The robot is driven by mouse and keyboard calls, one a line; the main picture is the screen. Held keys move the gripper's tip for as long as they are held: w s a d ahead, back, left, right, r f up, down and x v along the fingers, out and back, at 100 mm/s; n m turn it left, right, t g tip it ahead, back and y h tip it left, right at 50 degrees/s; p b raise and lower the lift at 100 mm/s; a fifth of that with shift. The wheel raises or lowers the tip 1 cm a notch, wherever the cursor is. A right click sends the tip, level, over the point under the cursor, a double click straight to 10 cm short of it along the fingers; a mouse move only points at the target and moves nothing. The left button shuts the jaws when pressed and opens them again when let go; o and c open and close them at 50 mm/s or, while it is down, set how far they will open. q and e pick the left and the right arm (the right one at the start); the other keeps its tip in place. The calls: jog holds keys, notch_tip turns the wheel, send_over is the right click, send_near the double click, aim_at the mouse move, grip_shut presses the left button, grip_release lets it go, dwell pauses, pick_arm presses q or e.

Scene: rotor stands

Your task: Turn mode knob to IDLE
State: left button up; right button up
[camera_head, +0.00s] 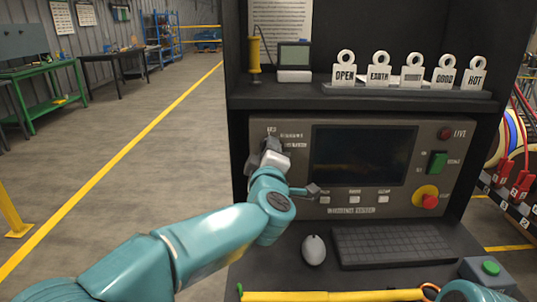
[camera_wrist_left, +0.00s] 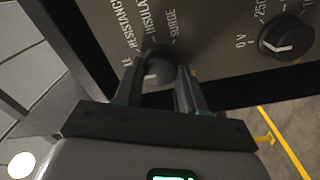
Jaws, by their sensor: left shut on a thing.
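The mode knob (camera_wrist_left: 157,70) is a dark round knob on the grey panel in the left wrist view. Printed words fan around it: RESISTANCE, INSULATION and SURGE can be read, and one label at the left is mostly hidden, with only its final E showing. My left gripper (camera_wrist_left: 158,88) has one finger on each side of the knob and is shut on it. A pale mark shows on the knob between the fingers. In the head view my left gripper (camera_head: 272,147) is at the panel's upper left and hides the knob. My right gripper is out of view.
A second knob (camera_wrist_left: 287,38) with voltage marks sits beside it. The console has a dark screen (camera_head: 362,155), a green switch (camera_head: 437,162) and a red stop button (camera_head: 429,201). A mouse (camera_head: 314,250) and keyboard (camera_head: 392,246) lie below. Labelled tags (camera_head: 412,72) stand on the shelf.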

pick_arm(q)
jog(key=o, duration=1.1)
jog(key=shift+c, duration=0.2)
jog(key=shift+s, duration=0.1)
jog(key=s+b, duration=0.1)
jog(key=s, duration=1.5)
jog(key=shift+f+b, duration=0.25)
jog(key=shift+b, duration=0.05)
jog(key=shift+s, duration=0.15)
